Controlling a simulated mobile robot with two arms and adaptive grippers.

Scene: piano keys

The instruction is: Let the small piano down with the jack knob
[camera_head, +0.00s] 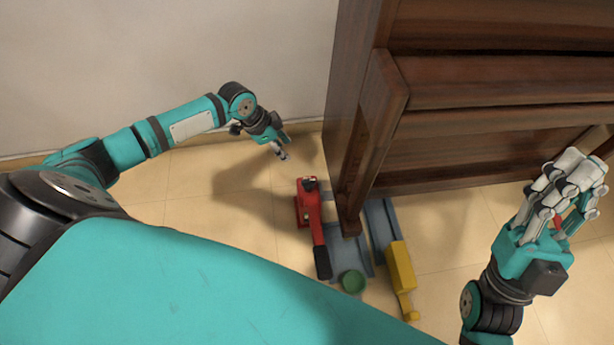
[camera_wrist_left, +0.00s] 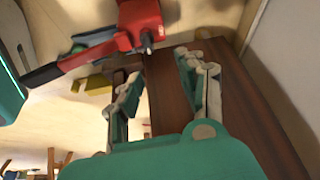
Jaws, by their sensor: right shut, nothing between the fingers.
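The small piano (camera_head: 460,120) is a dark brown wooden body with its near leg (camera_head: 350,222) over a blue-grey jack frame (camera_head: 384,222). Beside that leg is the red jack part (camera_head: 307,203), with a small dark knob-like piece (camera_head: 310,184) on top and a black end. The red part also shows in the left wrist view (camera_wrist_left: 140,22). A green round piece (camera_head: 352,281) lies at the frame's near end. My left gripper (camera_head: 282,152) is open and empty, above and left of the red part. My right gripper (camera_head: 575,180) is shut and empty, in front of the piano's right side.
A yellow part (camera_head: 401,268) sits at the right of the jack frame. The pale wall (camera_head: 190,60) stands behind my left arm. The tan floor (camera_head: 240,200) left of the jack is clear.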

